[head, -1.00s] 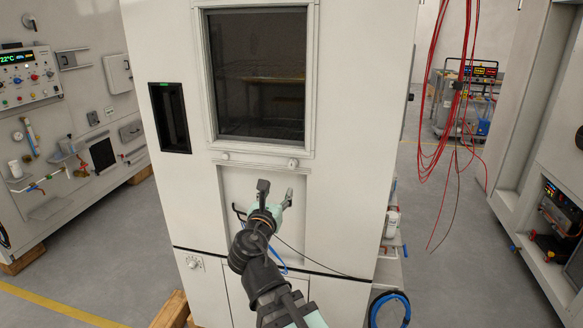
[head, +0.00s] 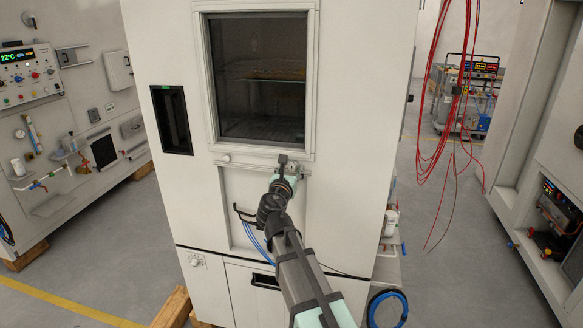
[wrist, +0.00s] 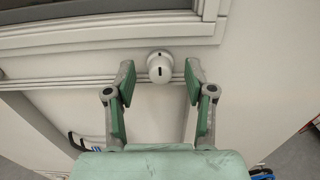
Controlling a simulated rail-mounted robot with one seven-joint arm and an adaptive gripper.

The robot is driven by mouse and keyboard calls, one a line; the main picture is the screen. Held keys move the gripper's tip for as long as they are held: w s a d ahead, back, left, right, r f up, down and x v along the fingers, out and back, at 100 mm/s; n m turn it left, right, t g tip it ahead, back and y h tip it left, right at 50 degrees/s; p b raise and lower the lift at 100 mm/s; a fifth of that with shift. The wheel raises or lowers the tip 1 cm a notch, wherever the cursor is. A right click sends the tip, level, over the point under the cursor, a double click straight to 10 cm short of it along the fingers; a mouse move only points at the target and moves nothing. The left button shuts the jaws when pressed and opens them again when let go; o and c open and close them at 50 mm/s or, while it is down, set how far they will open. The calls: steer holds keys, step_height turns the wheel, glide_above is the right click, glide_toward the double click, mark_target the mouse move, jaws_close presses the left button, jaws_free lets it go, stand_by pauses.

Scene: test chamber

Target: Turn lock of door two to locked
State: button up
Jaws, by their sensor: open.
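A round white lock knob (wrist: 160,67) with a short dark upright slot is on the pale cabinet front, just below the window frame. My gripper (wrist: 160,77) is open, with one green-padded finger on each side of the knob in the wrist view. A gap shows between each finger and the knob, and I cannot tell how deep the fingertips reach around it. In the head view my gripper (head: 289,163) is at the lower right corner of the window frame and mostly hides this knob. A similar knob (head: 226,157) is at the lower left of the frame.
The chamber window (head: 260,78) is dark and closed. A black recessed panel (head: 172,120) is left of it. A black handle (head: 245,214) sits on the lower front beside my arm. Red cables (head: 455,100) hang at the right.

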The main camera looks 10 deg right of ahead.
steer(key=shift+w+d, duration=0.2)
steer(key=shift+w, duration=0.15)
jaws_close()
steer(key=shift+f+m+b, duration=0.1)
steer(key=shift+m+b, duration=0.3)
steer(key=shift+b, duration=0.05)
steer(key=m+b, duration=0.3)
steer(key=shift+f+m+b, duration=0.15)
steer(key=shift+m+b, duration=0.15)
steer(key=shift+b, duration=0.05)
steer(key=m+b, duration=0.9)
steer(key=b, duration=0.1)
steer(key=shift+d+m, duration=0.1)
steer(key=shift+m, duration=0.3)
steer(key=m+b, duration=0.3)
steer(key=shift+m+b, duration=0.3)
steer(key=shift+m, duration=0.2)
